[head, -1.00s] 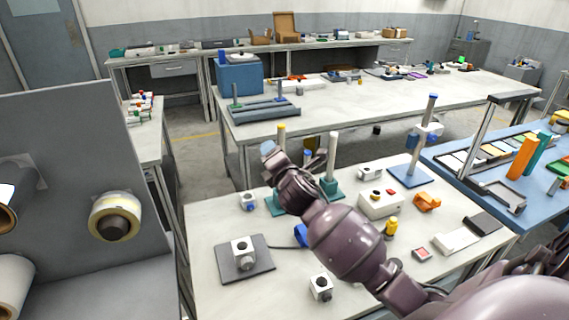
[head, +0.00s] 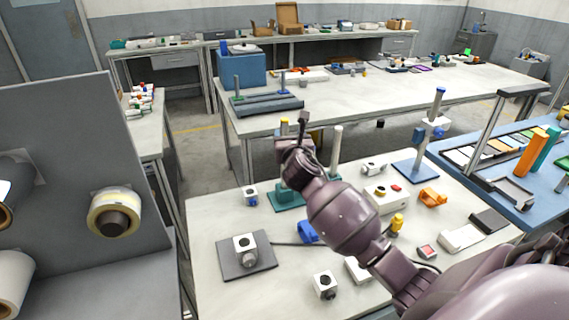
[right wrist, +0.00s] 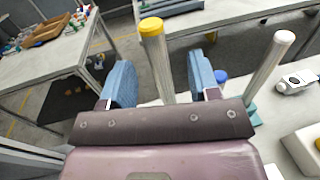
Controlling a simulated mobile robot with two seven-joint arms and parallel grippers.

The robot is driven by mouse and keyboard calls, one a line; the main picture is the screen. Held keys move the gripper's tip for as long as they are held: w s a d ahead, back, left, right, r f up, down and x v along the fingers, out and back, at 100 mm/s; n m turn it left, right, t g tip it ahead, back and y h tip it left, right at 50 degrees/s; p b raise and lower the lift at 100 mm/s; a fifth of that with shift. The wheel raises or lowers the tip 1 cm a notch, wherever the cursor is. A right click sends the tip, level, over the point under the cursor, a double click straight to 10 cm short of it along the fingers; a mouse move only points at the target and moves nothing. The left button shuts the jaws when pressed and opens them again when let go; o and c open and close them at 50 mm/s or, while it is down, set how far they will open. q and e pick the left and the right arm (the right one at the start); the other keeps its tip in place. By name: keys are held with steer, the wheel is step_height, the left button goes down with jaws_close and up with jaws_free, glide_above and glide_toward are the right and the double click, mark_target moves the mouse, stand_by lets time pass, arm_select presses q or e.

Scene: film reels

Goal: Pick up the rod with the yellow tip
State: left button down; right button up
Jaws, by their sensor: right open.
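The rod with the yellow tip (head: 284,123) stands upright on a teal base (head: 287,199) on the near table; my right gripper hides most of its shaft in the head view. My right gripper (head: 297,140) is at the upper part of this rod. In the right wrist view, the yellow-tipped rod (right wrist: 155,52) shows between the two blue fingers of the open gripper (right wrist: 160,82), with a gap on each side. The rod's lower part is hidden behind the gripper body. My left gripper is not in view.
A pale-tipped rod (head: 336,152) stands close to the right of the gripper; it also shows in the right wrist view (right wrist: 272,62). A blue-tipped rod (head: 438,100) stands farther right. Small boxes and a grey plate (head: 262,262) lie on the near table (head: 215,217).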

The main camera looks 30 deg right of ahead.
mark_target(284, 123)
steer(key=shift+x, duration=3.4)
steer(key=shift+a+r, duration=0.2)
steer(key=shift+r, duration=0.05)
steer(key=shift+c, duration=0.5)
jaws_close()
